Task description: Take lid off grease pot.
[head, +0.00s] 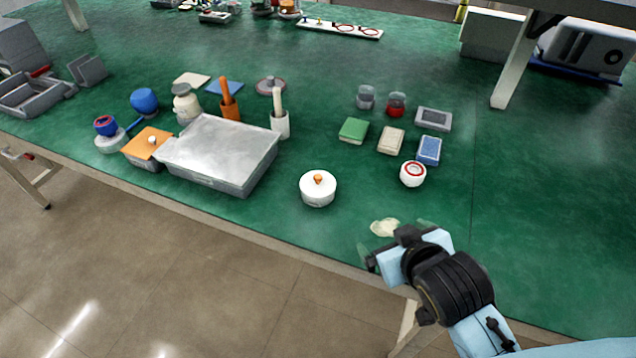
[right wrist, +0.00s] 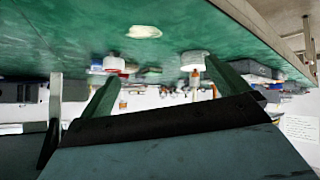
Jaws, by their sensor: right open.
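The grease pot (head: 318,195) is a round white pot near the front edge of the green table. Its white lid (head: 311,180) with an orange knob sits on top. In the right wrist view, which is upside down, the white pot (right wrist: 194,57) shows beyond the fingers, with its orange knob pointing down. My right gripper (head: 393,239) is open and empty, to the right of the pot, nearer the front edge and apart from it. My left gripper is not in view.
A pale flat patch (head: 385,228) lies just beyond my right gripper. A white round container with a red ring (head: 413,174) stands behind it. A grey metal box (head: 222,152) stands left of the pot.

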